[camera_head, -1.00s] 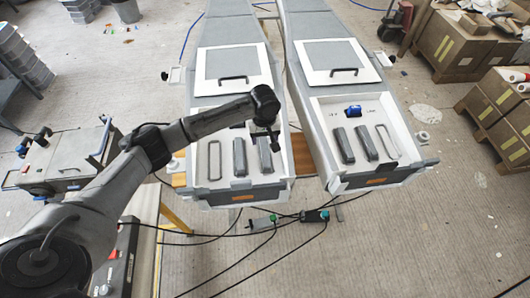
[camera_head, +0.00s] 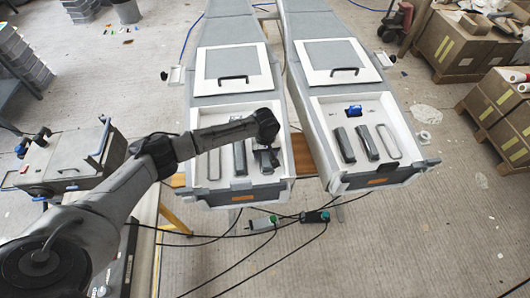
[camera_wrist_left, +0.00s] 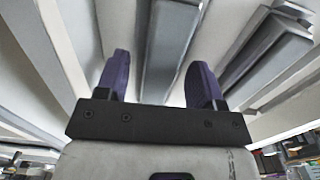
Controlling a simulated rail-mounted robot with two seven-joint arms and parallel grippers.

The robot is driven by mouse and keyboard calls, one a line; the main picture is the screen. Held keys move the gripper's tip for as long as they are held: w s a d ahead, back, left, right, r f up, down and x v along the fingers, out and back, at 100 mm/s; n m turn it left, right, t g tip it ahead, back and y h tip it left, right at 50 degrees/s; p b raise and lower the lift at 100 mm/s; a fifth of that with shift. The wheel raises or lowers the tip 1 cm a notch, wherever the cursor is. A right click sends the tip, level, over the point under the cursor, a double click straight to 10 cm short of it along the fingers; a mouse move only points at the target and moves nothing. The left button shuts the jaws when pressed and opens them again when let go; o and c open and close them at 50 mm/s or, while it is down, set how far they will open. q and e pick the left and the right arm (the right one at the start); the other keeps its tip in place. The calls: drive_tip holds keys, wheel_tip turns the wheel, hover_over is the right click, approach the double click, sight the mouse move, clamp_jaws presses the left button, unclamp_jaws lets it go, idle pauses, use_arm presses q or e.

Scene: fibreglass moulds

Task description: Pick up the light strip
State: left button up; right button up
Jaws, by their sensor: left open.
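My left gripper (camera_head: 267,166) is over the front tray of the left mould (camera_head: 203,186), at the tray's right-hand dark bar (camera_head: 264,157), which it partly hides. A second dark grey bar (camera_head: 239,158) and a pale rounded loop-shaped strip (camera_head: 214,164) lie to its left. I cannot tell for sure which piece is the light strip. In the left wrist view, the two purple fingers (camera_wrist_left: 157,85) are apart. A grey bar (camera_wrist_left: 166,45) shows between and beyond them, and another bar (camera_wrist_left: 268,55) is at the right. No grip on either bar is visible.
The right mould (camera_head: 322,172) stands close by, with two dark bars, a pale loop (camera_head: 388,141) and a blue item (camera_head: 353,110) in its tray. Raised tray walls surround the pieces. Cables and small boxes (camera_head: 263,221) lie on the floor in front.

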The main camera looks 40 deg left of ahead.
use_arm(q)
drive_tip(key=c, duration=1)
drive_tip(key=shift+c, duration=0.2)
